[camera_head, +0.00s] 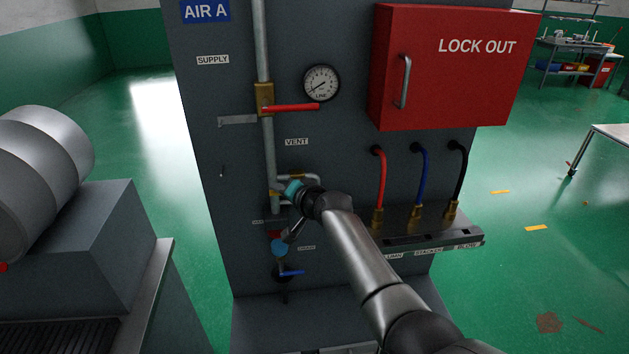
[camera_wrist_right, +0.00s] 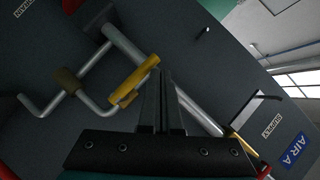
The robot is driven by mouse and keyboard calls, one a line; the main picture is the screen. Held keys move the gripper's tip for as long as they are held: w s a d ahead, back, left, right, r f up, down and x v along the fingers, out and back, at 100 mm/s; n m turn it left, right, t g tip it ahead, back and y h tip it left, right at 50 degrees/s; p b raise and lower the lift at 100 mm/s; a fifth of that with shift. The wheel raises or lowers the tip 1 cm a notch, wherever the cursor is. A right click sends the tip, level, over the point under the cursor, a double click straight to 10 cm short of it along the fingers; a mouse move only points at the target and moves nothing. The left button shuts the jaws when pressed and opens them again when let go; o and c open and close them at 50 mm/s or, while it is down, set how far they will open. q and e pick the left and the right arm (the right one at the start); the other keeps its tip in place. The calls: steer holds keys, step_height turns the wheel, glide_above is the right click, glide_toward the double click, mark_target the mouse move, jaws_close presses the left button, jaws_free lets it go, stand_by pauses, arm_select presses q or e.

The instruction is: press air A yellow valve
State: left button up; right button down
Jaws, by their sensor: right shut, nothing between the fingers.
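The yellow valve handle (camera_wrist_right: 134,78) shows in the right wrist view, lying at a slant against a grey pipe on the AIR A panel. My right gripper (camera_wrist_right: 160,74) is shut and empty, with its fingertips beside the handle's right end. I cannot tell whether they touch it. In the head view my right gripper (camera_head: 287,188) reaches the pipework under the VENT label (camera_head: 296,141). It hides most of the yellow valve there, and its fingertips are hard to make out. My left gripper is not in view.
The red supply lever (camera_head: 291,107) and a round gauge (camera_head: 321,83) are higher on the panel. A red LOCK OUT box (camera_head: 450,85) juts out at right, above red, blue and black hoses. A blue handle (camera_head: 291,272) sits low near the DRAIN label.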

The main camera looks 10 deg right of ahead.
steer(key=shift+r, duration=0.1)
steer(key=s+r+p, duration=0.6)
steer(key=s+r, duration=0.3)
steer(key=shift+d+r+p, duration=0.15)
steer(key=shift+p, duration=0.15)
stand_by(0.5)
